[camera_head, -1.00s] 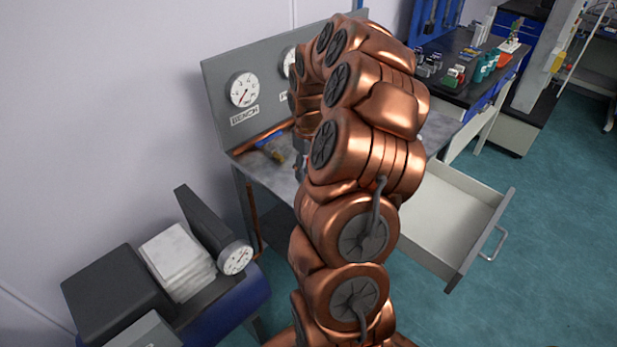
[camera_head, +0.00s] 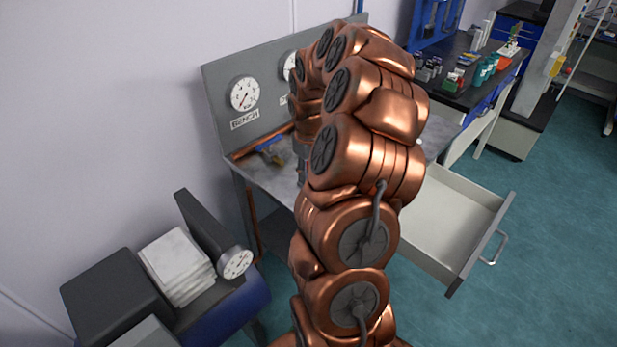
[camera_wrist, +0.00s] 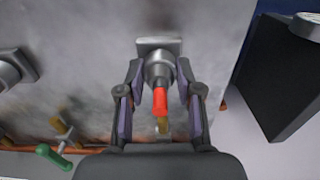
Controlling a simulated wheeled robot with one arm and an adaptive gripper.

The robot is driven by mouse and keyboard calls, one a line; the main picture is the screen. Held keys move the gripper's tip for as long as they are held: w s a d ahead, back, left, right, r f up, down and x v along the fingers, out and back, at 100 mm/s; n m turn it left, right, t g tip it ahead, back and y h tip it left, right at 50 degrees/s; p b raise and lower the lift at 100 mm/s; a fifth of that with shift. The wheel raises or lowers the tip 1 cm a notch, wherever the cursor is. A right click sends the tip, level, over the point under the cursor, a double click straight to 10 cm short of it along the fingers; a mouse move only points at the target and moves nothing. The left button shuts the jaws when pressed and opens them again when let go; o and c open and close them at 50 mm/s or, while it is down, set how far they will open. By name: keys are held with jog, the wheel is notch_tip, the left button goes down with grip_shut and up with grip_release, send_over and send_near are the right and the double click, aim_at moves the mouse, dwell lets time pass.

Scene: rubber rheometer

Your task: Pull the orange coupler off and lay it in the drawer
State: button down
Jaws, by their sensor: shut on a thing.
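In the wrist view, the orange coupler (camera_wrist: 160,101) sits at the end of a grey cylindrical fitting (camera_wrist: 158,66) on a square grey block. My gripper (camera_wrist: 166,88) has one finger on each side of the coupler and is shut on it. The coupler appears still in line with the fitting; whether there is a gap between them is hard to tell. In the head view my own arm hides the coupler and most of my gripper. The drawer (camera_head: 484,243) stands pulled open at the right of the bench, and its visible inside looks empty.
A gauge panel (camera_head: 222,100) stands behind the grey bench top (camera_head: 262,178). A blue-handled valve (camera_head: 270,148) is on a copper pipe at the left. A green-handled valve (camera_wrist: 52,156) shows in the wrist view. Open floor lies right of the drawer.

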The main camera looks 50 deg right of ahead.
jog(key=shift+r+p, duration=0.3)
jog(key=shift+r, duration=2.15)
